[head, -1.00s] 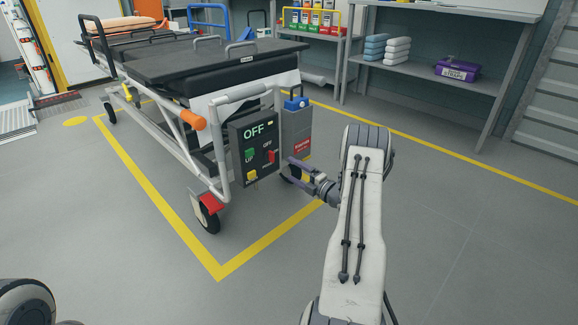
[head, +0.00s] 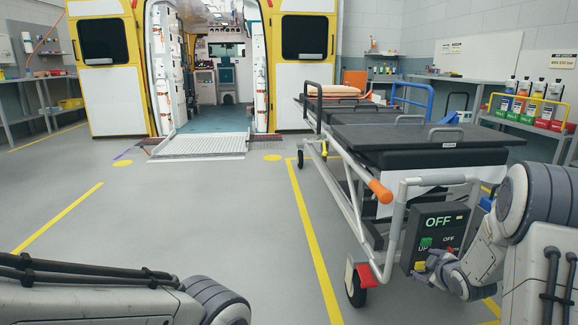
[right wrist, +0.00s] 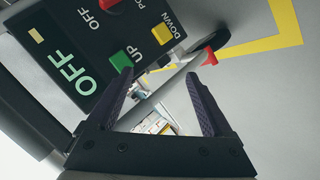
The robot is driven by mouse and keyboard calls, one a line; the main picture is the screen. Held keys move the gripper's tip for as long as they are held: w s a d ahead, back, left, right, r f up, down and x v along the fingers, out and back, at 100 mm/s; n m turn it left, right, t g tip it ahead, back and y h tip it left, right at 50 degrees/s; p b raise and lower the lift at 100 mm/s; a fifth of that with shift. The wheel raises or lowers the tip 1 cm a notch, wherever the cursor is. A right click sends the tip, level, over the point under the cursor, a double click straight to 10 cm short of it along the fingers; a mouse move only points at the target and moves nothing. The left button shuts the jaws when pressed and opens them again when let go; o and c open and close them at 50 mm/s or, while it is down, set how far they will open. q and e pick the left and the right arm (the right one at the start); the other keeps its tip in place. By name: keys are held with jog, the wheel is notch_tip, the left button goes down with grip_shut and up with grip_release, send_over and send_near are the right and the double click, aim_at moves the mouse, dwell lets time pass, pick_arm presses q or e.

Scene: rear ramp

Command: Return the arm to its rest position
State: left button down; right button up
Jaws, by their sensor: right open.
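My right arm comes in from the right of the head view, beside the stretcher's control box (head: 437,239). My right gripper (head: 430,260) overlaps the box's lower part there; whether it touches cannot be told. In the right wrist view the gripper (right wrist: 160,78) is open, with nothing between its two dark fingers. That view shows the box (right wrist: 100,58) close by, with a green UP button (right wrist: 121,61), a red button and a lit OFF display. In the head view my left arm shows at the lower left, but its gripper is out of view.
The stretcher (head: 420,135) stands on wheels at the right, with an orange-gripped handle (head: 380,190). The ambulance's open rear and its ramp (head: 203,145) are at the back. Shelves (head: 535,122) with bottles stand at the right. The floor at the middle left is clear.

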jog(key=s+a+m+g+y, duration=0.2)
jog(key=s+a+m+g, duration=0.75)
jog(key=s+a, duration=1.4)
jog(key=s+a+r+n+g+p, duration=0.1)
jog(key=s+a+r+n+p, duration=0.1)
jog(key=s+a+r+p, duration=0.4)
jog(key=s+a+r+n+p, duration=0.2)
jog(key=s+r+n+p, duration=0.15)
jog(key=r, duration=0.55)
jog(key=s+a+r+n+g+p, duration=0.1)
jog(key=s+a+r+n+p, duration=0.1)
jog(key=s+a+r+p, duration=0.35)
notch_tip(320, 180, up, 38)
jog(key=d+p, duration=0.1)
jog(key=p, duration=3.6)
jog(key=shift+w+d+y, duration=0.3)
jog(key=shift+w+d, duration=0.05)
jog(key=shift+d, duration=0.05)
